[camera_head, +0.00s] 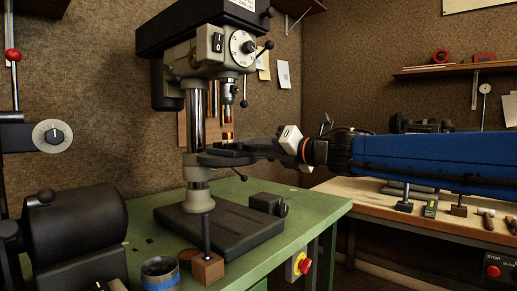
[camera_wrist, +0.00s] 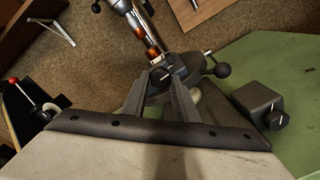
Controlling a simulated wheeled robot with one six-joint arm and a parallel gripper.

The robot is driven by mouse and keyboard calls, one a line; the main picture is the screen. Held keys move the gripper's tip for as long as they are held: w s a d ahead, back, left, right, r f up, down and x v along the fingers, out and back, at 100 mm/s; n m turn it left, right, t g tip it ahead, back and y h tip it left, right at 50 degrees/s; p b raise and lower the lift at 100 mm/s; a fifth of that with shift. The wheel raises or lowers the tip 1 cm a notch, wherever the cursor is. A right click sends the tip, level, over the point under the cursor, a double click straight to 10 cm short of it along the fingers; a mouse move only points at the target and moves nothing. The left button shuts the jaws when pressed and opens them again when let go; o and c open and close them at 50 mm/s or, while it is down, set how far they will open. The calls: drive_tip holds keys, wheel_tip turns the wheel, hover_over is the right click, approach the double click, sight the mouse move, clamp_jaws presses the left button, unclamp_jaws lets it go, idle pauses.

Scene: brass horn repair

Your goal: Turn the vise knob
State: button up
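My gripper (camera_head: 222,148) reaches left over the drill press's round table (camera_head: 207,160), below the chuck. In the wrist view its two dark fingers (camera_wrist: 158,72) stand apart with a gap between them, and I see nothing held. A dark part (camera_wrist: 186,66) lies just beyond the right fingertip; I cannot tell if they touch. A black ball knob on a short rod shows there (camera_wrist: 222,70) and under the table in the head view (camera_head: 243,177). A dark block (camera_head: 265,203) with a round knob (camera_head: 283,210) sits on the green bench. I cannot tell which is the vise knob.
A dark cylindrical machine (camera_head: 75,225) stands at left. A wooden workbench (camera_head: 370,192) with tools is at right. The green bench top (camera_head: 310,207) is partly clear.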

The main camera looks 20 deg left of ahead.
drive_tip(key=o, duration=0.4)
drive_tip(key=shift+c, duration=0.2)
drive_tip(key=shift+d, duration=0.1)
drive_tip(key=v, duration=1.7)
drive_tip(key=shift+d, duration=0.15)
